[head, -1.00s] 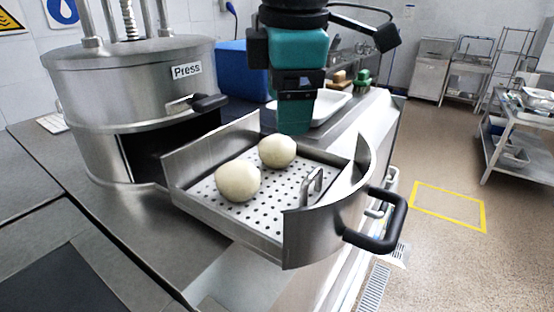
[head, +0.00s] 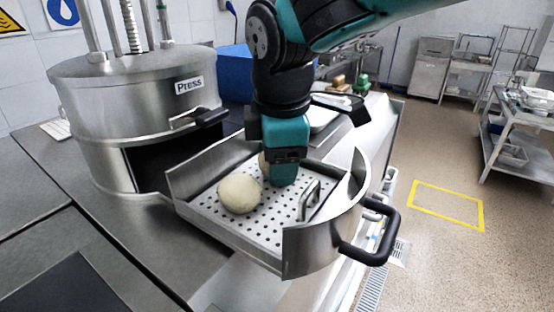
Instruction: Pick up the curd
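The front curd (head: 239,194) lies in full view on the perforated floor.
The steel press (head: 130,105) stands at the left, its drawer pulled out. The drawer has raised walls, an inner metal handle (head: 309,199) and a black outer handle (head: 378,232). A white tray (head: 325,118) and a blue box (head: 236,72) are behind.

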